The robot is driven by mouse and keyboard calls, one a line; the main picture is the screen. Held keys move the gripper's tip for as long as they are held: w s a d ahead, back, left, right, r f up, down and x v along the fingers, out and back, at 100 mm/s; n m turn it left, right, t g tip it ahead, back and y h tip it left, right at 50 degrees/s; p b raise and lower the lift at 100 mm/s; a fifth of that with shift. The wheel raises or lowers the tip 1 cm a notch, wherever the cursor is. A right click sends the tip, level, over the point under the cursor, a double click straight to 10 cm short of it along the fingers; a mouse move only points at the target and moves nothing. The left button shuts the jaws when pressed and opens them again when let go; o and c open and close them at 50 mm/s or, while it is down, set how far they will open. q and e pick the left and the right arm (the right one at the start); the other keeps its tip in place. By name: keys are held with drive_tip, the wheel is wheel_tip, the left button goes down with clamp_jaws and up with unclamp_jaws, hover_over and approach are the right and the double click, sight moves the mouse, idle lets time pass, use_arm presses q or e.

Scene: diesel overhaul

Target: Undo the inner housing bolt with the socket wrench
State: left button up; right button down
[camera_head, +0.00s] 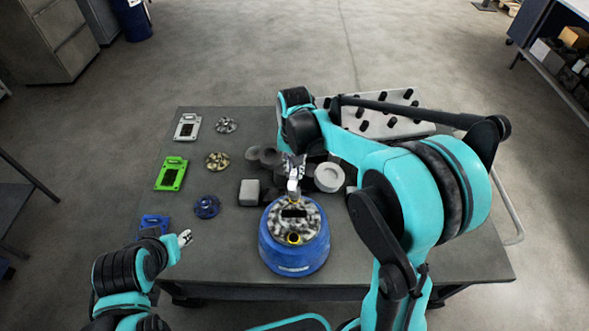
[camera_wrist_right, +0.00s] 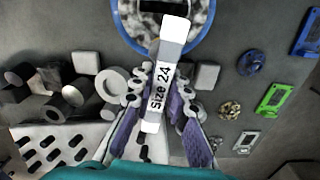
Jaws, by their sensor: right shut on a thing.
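A round blue housing (camera_head: 268,252) stands at the table's front edge in the head view, with a mottled grey top (camera_head: 310,222). A dark slot and a yellow ring (camera_head: 294,238) are in that top; I cannot clearly make out the inner bolt. My right gripper (camera_head: 295,172) is behind and above the housing. It is shut on a grey and white tool, the socket wrench (camera_wrist_right: 163,85), labelled "Size 24" in the right wrist view. The wrench's far end overlaps the housing rim (camera_wrist_right: 203,45) there; contact is unclear. My left gripper (camera_head: 185,238) is left of the housing, its fingers too small to judge.
Left on the table lie white (camera_head: 187,126), green (camera_head: 171,173) and blue (camera_head: 154,224) plates beside round mottled parts. Grey blocks and rings (camera_head: 329,177) stand behind the housing.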

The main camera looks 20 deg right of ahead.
drive_tip(key=m, duration=2.8)
drive_tip(key=shift+m, duration=0.3)
drive_tip(key=shift+f, duration=0.1)
